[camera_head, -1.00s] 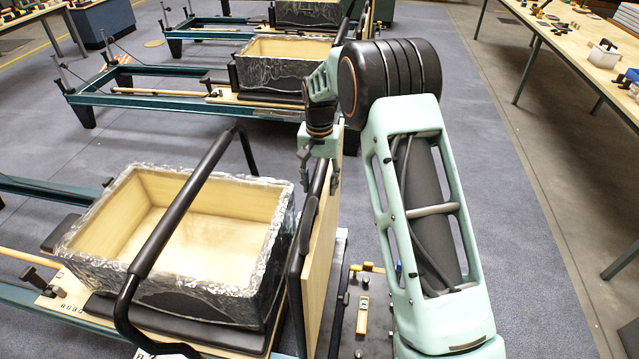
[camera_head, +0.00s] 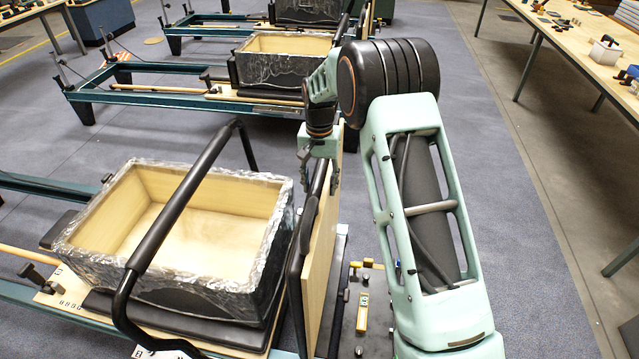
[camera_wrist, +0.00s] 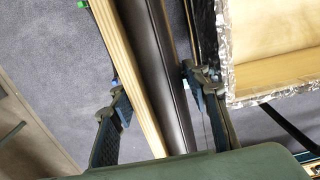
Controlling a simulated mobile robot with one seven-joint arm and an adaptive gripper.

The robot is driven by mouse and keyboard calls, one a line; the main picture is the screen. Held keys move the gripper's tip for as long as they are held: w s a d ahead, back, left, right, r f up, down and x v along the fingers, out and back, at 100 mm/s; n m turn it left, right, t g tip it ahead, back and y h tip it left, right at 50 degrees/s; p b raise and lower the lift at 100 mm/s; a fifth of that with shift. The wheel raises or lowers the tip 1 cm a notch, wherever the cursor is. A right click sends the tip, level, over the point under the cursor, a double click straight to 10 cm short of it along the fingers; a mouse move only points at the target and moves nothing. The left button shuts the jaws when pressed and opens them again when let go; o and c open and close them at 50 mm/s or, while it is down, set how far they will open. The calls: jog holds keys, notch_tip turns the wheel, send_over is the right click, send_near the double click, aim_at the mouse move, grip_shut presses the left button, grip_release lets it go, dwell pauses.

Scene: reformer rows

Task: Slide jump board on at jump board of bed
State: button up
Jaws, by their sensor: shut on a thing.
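The jump board (camera_head: 320,255) stands upright at the right end of the nearest bed (camera_head: 62,292), a tall panel with a pale wooden face and a black side. In the wrist view its pale wooden edge (camera_wrist: 130,75) and black side (camera_wrist: 162,80) run between my fingers. My gripper (camera_head: 327,178) is shut on the board's upper edge. It also shows in the wrist view (camera_wrist: 155,95), with one finger on each side. The board's lower end and its mounting place are hidden in the head view.
A plastic-wrapped open box (camera_head: 275,240) sits on the bed, close left of the board. A black curved bar (camera_head: 185,195) crosses over it. A dark platform with small tools (camera_head: 362,312) lies right of the board. More beds stand behind; a workbench (camera_head: 570,50) is far right.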

jog(key=shift+w+f+b, duration=0.1)
jog(key=shift+f+b, duration=0.3)
jog(key=shift+f, duration=0.05)
jog(key=o, duration=1.4)
jog(key=shift+o, duration=1.1)
jog(key=shift+s+f, duration=0.2)
jog(key=shift+f, duration=0.05)
notch_tip(320, 180, up, 12)
jog(key=shift+w+r, duration=0.1)
jog(key=shift+r, duration=0.1)
